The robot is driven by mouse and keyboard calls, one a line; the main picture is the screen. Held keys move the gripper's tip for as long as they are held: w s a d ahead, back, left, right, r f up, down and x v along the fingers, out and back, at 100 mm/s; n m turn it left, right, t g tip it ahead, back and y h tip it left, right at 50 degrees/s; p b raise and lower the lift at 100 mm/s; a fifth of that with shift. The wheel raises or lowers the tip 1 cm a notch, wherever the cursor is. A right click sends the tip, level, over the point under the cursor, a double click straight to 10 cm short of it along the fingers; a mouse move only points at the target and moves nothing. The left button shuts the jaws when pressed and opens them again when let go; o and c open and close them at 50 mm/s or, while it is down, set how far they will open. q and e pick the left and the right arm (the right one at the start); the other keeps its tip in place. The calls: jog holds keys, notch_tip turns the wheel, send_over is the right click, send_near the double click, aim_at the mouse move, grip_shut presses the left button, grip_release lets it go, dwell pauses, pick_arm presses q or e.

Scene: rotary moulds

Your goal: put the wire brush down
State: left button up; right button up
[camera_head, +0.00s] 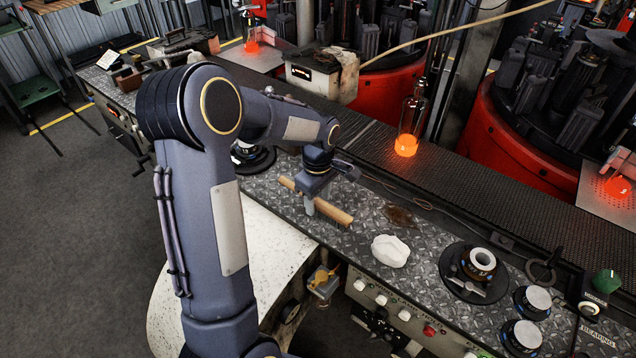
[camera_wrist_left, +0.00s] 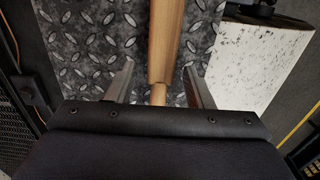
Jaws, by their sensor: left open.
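The wire brush (camera_head: 327,207) has a long wooden handle and lies on the diamond-plate worktop (camera_head: 358,244) in the head view. My left gripper (camera_head: 310,203) is over the brush, with one finger seen in front of the handle. In the left wrist view the wooden handle (camera_wrist_left: 164,50) runs up the picture between the two fingers of my left gripper (camera_wrist_left: 160,88). The fingers stand apart with a gap on each side of the handle. The brush's bristles cannot be made out. My right gripper is not in view.
A white lump (camera_head: 390,251) lies right of the brush, beside a dark brown patch (camera_head: 400,215). A round dark fixture (camera_head: 476,272) and control knobs stand further right. A glowing orange bottle (camera_head: 407,143) stands on the dark conveyor (camera_head: 470,190) behind.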

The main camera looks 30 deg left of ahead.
aim_at(318, 201)
pick_arm(q)
notch_tip(318, 201, up, 11)
jog(key=s+d+m+t+h, duration=0.2)
jog(key=s+d+m, duration=0.4)
jog(key=s, duration=0.5)
jog(key=s+d+m+t+h, duration=0.1)
jog(key=s+d+m+t, duration=0.2)
jog(key=s+m, duration=0.6)
jog(key=s+d, duration=0.2)
jog(key=shift+s+d+m+t+h, duration=0.3)
jog(key=shift+d+h, duration=0.1)
jog(key=shift+o, duration=0.4)
jog(key=shift+r, duration=0.1)
